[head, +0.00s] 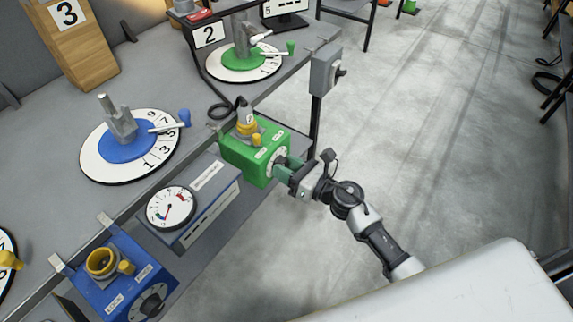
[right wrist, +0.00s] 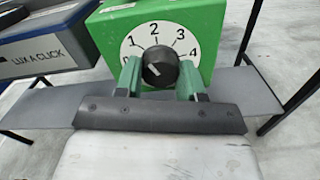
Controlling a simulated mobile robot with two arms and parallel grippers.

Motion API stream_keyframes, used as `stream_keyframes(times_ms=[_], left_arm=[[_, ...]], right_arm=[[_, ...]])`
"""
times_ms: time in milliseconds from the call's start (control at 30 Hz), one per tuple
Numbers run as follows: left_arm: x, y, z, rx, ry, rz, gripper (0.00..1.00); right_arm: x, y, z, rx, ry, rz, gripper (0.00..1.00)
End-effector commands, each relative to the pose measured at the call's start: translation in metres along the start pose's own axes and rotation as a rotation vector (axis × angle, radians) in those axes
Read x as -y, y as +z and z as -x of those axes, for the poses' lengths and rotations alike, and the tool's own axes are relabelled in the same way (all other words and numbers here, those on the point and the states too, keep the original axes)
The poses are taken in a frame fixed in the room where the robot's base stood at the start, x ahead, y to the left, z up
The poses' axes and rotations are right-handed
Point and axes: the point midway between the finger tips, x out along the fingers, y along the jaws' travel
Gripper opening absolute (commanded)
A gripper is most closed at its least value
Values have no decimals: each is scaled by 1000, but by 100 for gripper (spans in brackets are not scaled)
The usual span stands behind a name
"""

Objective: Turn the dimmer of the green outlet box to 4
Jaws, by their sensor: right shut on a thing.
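The green outlet box (head: 240,153) hangs at the front edge of the bench in the head view and fills the top of the right wrist view (right wrist: 104,28). Its white dial (right wrist: 167,34) shows the numbers 1, 2, 3 and 4. The black dimmer knob (right wrist: 160,66) sits at the dial's middle, with a short pale mark on its lower left side. My right gripper (head: 284,168) is in front of the dial. Its green fingertips, also in the right wrist view (right wrist: 160,80), are shut on the knob from both sides. My left gripper is not in view.
A grey meter box (head: 203,212) and a blue outlet box (head: 124,280) with its own black knob stand left of the green box. Blue (head: 126,148) and green (head: 242,58) pointer dials lie on the bench.

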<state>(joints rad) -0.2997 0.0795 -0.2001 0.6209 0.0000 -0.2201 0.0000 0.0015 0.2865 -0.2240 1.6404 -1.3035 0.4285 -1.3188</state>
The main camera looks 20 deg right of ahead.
Motion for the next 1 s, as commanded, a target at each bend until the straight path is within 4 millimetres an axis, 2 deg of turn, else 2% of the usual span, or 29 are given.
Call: stream_keyframes(times_ms=[1000], left_arm=[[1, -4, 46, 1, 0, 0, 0]], right_arm=[[-1, 3, 0, 0, -2, -964, 15]])
